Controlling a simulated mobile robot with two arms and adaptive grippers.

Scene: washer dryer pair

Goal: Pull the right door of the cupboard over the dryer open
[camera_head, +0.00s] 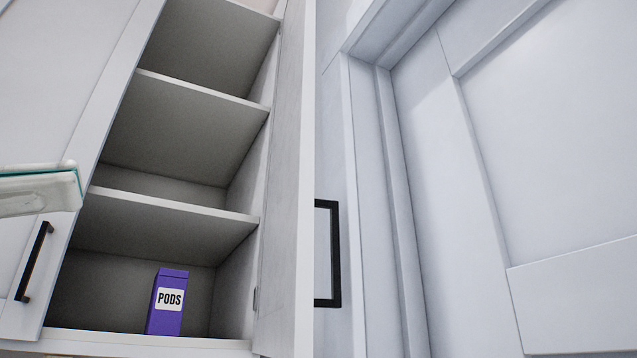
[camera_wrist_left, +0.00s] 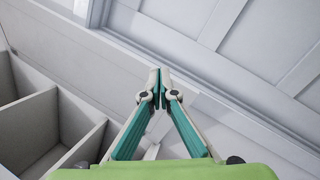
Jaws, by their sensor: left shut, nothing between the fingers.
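The white cupboard's right door (camera_head: 287,200) stands swung out, seen nearly edge-on in the head view. Its black bar handle (camera_head: 335,253) shows on the far side of the door. The left door (camera_head: 60,70) is shut and has a black handle (camera_head: 34,262). My left gripper (camera_head: 65,188) shows in part at the left edge, in front of the left door and apart from the right door's handle. In the left wrist view its teal-lined fingers (camera_wrist_left: 160,78) meet at the tips with nothing between them. My right gripper is out of view.
The open half shows grey shelves (camera_head: 190,203). A purple PODS box (camera_head: 166,303) stands on the bottom one. A white panelled room door (camera_head: 560,140) with its frame is at the right. The wrist view also shows shelf compartments (camera_wrist_left: 75,120) at left.

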